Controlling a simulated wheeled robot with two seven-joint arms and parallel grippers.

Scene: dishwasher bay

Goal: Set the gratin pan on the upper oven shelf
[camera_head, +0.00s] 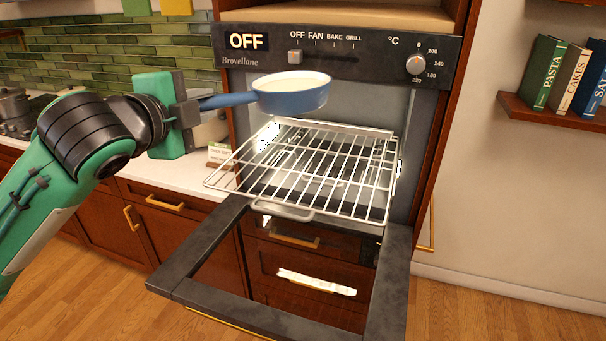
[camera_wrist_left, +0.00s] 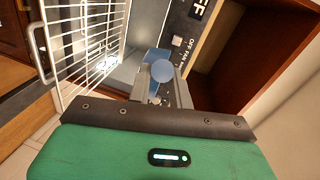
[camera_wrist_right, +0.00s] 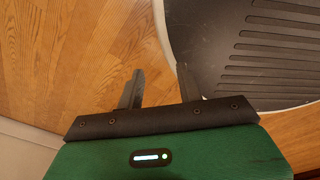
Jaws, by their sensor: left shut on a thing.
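The gratin pan (camera_head: 291,100) is blue with a pale inside and a long blue handle. It is level in the head view, above the back part of the oven shelf and in front of the control panel, clear of the shelf. My left gripper (camera_head: 193,107) is shut on its handle; the blue handle (camera_wrist_left: 163,68) also shows at the fingers in the left wrist view. The wire oven shelf (camera_head: 306,168) is slid out of the oven and empty. My right gripper (camera_wrist_right: 158,88) is open and empty in the right wrist view, outside the head view.
The oven door (camera_head: 208,245) is folded down below the shelf. The control panel (camera_head: 345,52) reads OFF. A counter (camera_head: 175,172) with a small sign and pots is at left. Books stand on a wall shelf (camera_head: 555,122) at right.

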